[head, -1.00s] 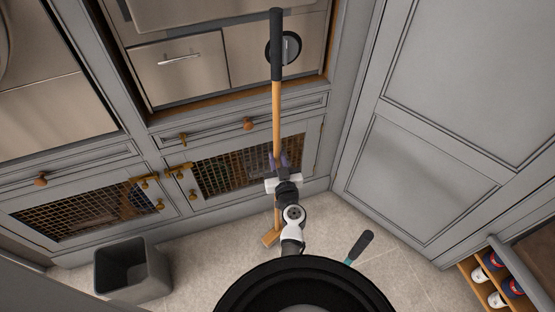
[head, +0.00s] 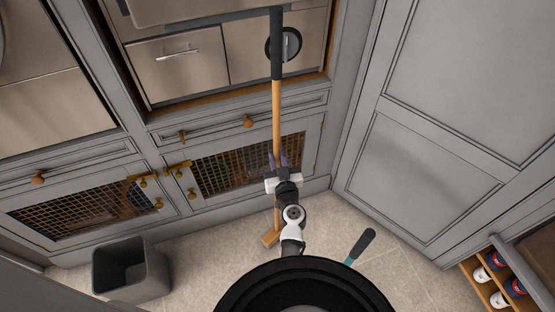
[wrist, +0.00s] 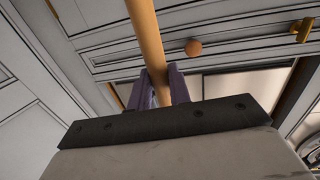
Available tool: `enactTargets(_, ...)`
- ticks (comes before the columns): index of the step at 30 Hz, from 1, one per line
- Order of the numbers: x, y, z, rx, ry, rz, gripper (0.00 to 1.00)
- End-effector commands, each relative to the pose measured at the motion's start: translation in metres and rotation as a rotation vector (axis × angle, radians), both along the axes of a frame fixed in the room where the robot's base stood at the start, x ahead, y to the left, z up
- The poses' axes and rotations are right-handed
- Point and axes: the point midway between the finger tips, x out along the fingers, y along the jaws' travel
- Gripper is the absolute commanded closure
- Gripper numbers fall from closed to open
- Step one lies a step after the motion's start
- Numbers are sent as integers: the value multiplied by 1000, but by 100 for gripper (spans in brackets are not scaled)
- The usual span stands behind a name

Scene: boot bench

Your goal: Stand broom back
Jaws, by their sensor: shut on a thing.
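The broom (head: 276,110) has a wooden shaft and a long black grip at its top. It stands about upright in front of the cabinets in the head view. Its wooden foot (head: 271,237) shows low, close to the tiled floor; I cannot tell whether it touches. My gripper (head: 278,161) is shut on the shaft, below the middle of the broom. In the wrist view the shaft (wrist: 147,38) passes between the two purple fingers (wrist: 163,88). My arm hides part of the lower shaft.
A grey bin (head: 130,272) stands on the floor at lower left. A dark-handled tool (head: 361,245) stands near my base at right. Grey cabinets with mesh doors (head: 250,163) are behind the broom, and a panelled wall (head: 420,170) is at right.

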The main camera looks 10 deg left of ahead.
Motion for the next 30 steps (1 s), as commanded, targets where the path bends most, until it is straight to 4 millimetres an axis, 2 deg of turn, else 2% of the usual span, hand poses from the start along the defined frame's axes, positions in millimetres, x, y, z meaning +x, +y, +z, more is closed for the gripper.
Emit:
enactTargets(23,0,0,-6,0,-3,0,100)
enactTargets(24,0,0,-6,0,-3,0,76)
enactTargets(28,0,0,-6,0,-2,0,58)
enactTargets(30,0,0,-6,0,-2,0,55)
